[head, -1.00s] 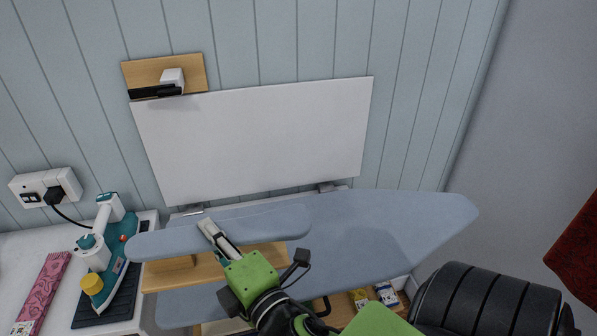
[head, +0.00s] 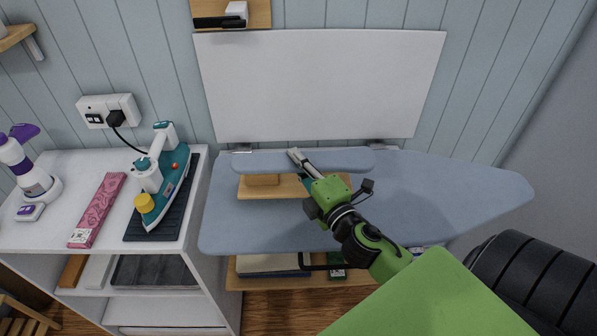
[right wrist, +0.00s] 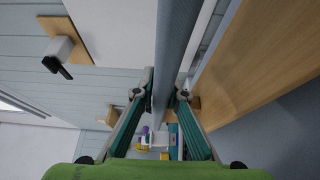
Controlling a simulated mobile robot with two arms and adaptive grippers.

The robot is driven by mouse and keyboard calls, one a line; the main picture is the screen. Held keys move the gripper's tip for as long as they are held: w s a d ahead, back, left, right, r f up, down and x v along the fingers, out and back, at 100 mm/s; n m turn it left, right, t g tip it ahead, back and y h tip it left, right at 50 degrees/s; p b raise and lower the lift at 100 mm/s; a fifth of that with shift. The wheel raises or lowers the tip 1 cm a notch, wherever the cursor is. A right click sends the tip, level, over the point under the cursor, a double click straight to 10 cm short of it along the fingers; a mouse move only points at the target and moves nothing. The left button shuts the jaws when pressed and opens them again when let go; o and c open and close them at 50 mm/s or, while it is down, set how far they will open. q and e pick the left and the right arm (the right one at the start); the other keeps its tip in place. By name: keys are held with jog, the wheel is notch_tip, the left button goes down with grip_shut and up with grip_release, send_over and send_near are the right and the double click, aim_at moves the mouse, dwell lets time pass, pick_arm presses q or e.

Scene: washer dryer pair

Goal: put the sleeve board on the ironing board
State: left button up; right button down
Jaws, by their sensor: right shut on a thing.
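The sleeve board (head: 345,161) is a small blue-grey padded board on a light wooden base (head: 268,190). In the head view it lies level over the left rear part of the blue-grey ironing board (head: 430,200). I cannot tell whether its base touches the cover. My right gripper (head: 301,161) is shut on the padded top from the front, about mid-length. In the right wrist view the padded top (right wrist: 176,45) runs between the two fingers, with the wooden base (right wrist: 265,60) to the right. My left gripper is not in view.
A white panel (head: 320,85) is behind the ironing board. The ironing board's right part is clear.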

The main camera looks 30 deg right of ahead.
aim_at(299, 180)
jog(key=f, duration=0.3)
jog(key=shift+w+d+f+b, duration=0.15)
jog(key=shift+d+f+b, duration=0.2)
jog(key=c, duration=2)
grip_release()
jog(key=shift+f, duration=0.1)
jog(key=shift+c, duration=0.2)
jog(key=s+b, duration=0.1)
jog(key=s, duration=0.2)
jog(key=s+b, duration=0.1)
jog(key=s, duration=0.3)
jog(key=s+a+b, duration=0.1)
jog(key=s+b, duration=0.1)
jog(key=s, duration=0.1)
jog(key=shift+s+f, duration=0.15)
jog(key=shift+s+a+r, duration=0.1)
jog(key=shift+s+r, duration=0.15)
jog(key=shift+s, duration=0.65)
